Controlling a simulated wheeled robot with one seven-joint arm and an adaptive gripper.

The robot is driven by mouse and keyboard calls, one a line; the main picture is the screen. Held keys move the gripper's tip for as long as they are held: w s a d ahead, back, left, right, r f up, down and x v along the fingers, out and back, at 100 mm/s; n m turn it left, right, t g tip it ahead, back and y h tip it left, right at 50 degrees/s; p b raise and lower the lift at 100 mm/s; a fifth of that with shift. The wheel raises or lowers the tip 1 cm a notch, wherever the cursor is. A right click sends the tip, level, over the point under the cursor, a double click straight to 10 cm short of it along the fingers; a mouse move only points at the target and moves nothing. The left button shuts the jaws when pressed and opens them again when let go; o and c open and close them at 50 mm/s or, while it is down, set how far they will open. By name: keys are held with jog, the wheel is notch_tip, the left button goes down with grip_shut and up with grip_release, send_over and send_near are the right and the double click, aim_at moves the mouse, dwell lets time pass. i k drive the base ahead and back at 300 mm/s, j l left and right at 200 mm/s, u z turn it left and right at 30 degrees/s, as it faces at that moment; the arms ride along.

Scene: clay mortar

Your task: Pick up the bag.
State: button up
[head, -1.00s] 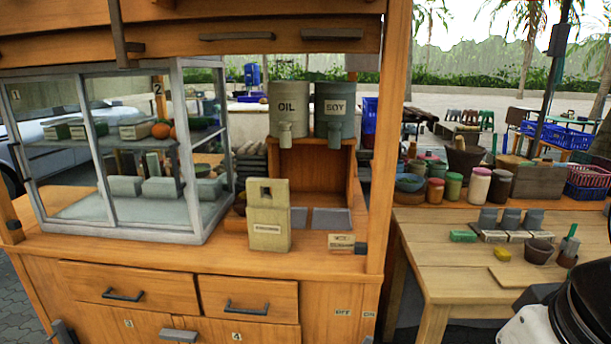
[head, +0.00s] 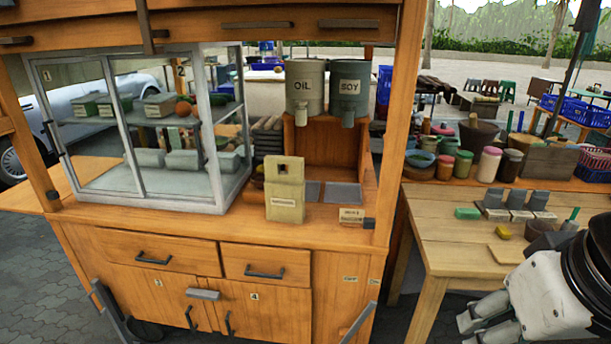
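A beige upright bag (head: 285,190) with a cut-out near its top and a small label on its front stands on the wooden counter of the cart in the head view. It is to the right of the glass case, in front of the oil and soy containers. Part of my arm shows at the lower right, and pale finger-like parts of my gripper (head: 478,326) show at its left end, cut by the bottom edge. My gripper is well to the right of and lower than the bag, apart from it. Whether its fingers are open is unclear.
The glass case (head: 140,135) stands left of the bag. Oil (head: 305,88) and soy (head: 349,92) containers sit on a wooden shelf behind. A cart post (head: 397,130) rises right of the bag.

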aim_at(284, 191)
jog(key=i+l, duration=0.2)
jog(key=i, duration=0.3)
jog(key=i+l, duration=0.2)
jog(key=i, duration=0.3)
jog(key=i+l, duration=0.2)
jog(key=i, duration=0.3)
